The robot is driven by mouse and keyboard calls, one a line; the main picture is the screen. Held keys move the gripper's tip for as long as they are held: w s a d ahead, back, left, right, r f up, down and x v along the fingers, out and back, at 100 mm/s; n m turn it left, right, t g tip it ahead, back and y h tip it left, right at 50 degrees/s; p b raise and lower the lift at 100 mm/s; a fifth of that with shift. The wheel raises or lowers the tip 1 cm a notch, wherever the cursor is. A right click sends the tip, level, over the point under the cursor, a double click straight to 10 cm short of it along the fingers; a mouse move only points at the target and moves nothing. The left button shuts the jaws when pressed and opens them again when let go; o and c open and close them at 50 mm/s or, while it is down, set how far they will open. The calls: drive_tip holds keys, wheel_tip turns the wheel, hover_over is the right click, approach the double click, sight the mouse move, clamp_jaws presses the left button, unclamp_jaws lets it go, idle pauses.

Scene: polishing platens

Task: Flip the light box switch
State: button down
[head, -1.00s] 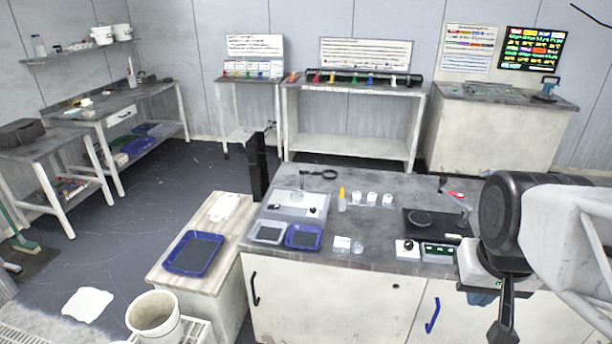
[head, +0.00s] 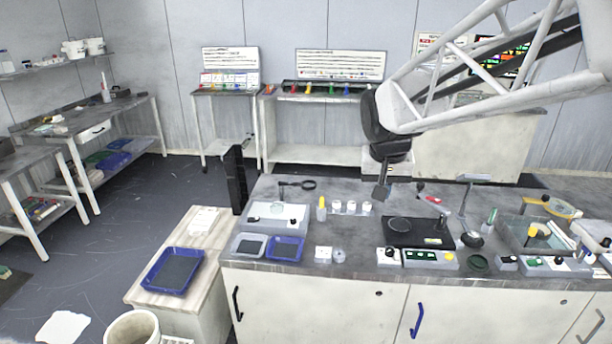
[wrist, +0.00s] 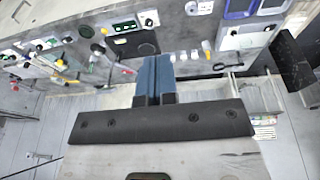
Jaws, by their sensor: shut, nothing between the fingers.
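A low pale box with a light top panel (head: 262,219), which looks like the light box, sits at the left of the bench in the head view. A round clear dish lies on it, and small dark controls show on its front. The switch's position is too small to tell. The box also shows at the upper right of the wrist view (wrist: 232,42). My gripper (head: 380,197) is above the bench, right of the box and apart from it. Its blue fingers are together and empty in the wrist view (wrist: 153,66).
A magnifier (head: 308,185), a yellow bottle (head: 321,209) and white jars (head: 351,208) stand between box and gripper. A black plate (head: 412,236) and a lamp (head: 471,239) are to the right. A dark upright post (head: 236,180) stands at left.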

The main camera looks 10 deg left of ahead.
drive_tip(key=w+a+f, duration=0.3)
drive_tip(key=w+a, duration=0.6)
drive_tip(key=w, duration=0.1)
drive_tip(key=w+a+f, duration=0.3)
drive_tip(key=w+a, duration=0.5)
drive_tip(key=w, duration=0.2)
drive_tip(key=w+a+f, duration=0.6)
drive_tip(key=a+f, duration=0.2)
drive_tip(key=a, duration=0.4)
drive_tip(key=w+a+f, duration=0.6)
drive_tip(key=a+f, duration=0.1)
drive_tip(key=a, duration=0.5)
drive_tip(key=shift+w+a+f, duration=0.15)
drive_tip(key=shift+w+f, duration=0.25)
hover_over(258, 218)
drive_tip(key=f, duration=1.1)
drive_tip(key=shift+s+a+f, duration=0.15)
drive_tip(key=shift+s+a, duration=0.25)
drive_tip(key=shift+d+f, duration=0.2)
drive_tip(key=shift+f, duration=0.9)
drive_tip(key=shift+t, duration=0.3)
